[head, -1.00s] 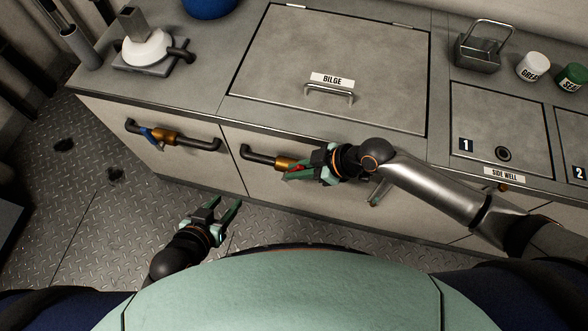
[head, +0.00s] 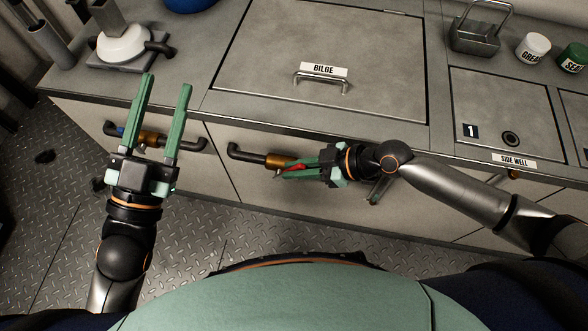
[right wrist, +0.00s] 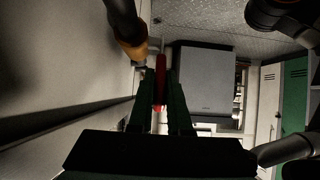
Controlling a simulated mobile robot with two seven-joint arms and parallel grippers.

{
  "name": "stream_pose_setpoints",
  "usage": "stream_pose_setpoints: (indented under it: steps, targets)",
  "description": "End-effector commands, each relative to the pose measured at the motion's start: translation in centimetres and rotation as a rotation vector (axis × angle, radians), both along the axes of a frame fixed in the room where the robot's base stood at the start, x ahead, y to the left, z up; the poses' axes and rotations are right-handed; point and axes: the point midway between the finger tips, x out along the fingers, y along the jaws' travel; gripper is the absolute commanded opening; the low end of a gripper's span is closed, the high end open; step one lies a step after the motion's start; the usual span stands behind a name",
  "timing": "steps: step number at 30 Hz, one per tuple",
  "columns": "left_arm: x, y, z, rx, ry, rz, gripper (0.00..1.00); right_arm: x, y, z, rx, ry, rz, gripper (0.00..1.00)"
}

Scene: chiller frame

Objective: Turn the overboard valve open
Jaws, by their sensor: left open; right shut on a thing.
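A brass valve (head: 278,160) on a dark pipe sits on the cabinet front below the bilge hatch. It also shows in the right wrist view (right wrist: 134,48). My right gripper (head: 287,173) is shut on its red handle (right wrist: 160,80), which shows between the fingers. A second brass valve (head: 150,138) on a similar pipe is further left, with a blue handle (head: 119,131) partly hidden. My left gripper (head: 167,82) is open and empty, its fingers crossing in front of that left valve in the head view. I read no overboard label on either valve.
The hatch marked BILGE (head: 325,70) is shut, with a bar handle. A metal basket (head: 477,35), a white jar (head: 533,47) and a green jar (head: 573,54) stand at the right. A white pump-like fitting (head: 122,44) stands at the left.

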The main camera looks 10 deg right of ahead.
Motion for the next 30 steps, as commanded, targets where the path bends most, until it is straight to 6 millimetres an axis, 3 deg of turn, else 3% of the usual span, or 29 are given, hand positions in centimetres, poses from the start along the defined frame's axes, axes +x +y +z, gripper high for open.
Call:
stream_pose_setpoints:
  steps: [6, 12, 25, 30]
  targets:
    - [-2.2, -0.5, 3.8, 0.003, -0.193, -0.036, 0.5, -0.1, -0.1, -0.3, 0.021, -0.007, -0.001, 0.0]
    - [-3.3, -0.6, 5.4, 0.002, -0.268, -0.051, 0.5, -0.1, -0.1, -0.2, 0.028, -0.01, 0.001, 0.0]
    - [-3.5, -0.7, 5.7, 0.003, -0.281, -0.053, 0.5, -0.1, -0.1, -0.1, 0.031, -0.009, 0.001, 0.0]
    - [-3.1, -0.5, 5.2, -0.015, -0.248, -0.064, 0.32, -0.1, -0.1, -0.1, 0.031, -0.009, 0.001, 0.0]
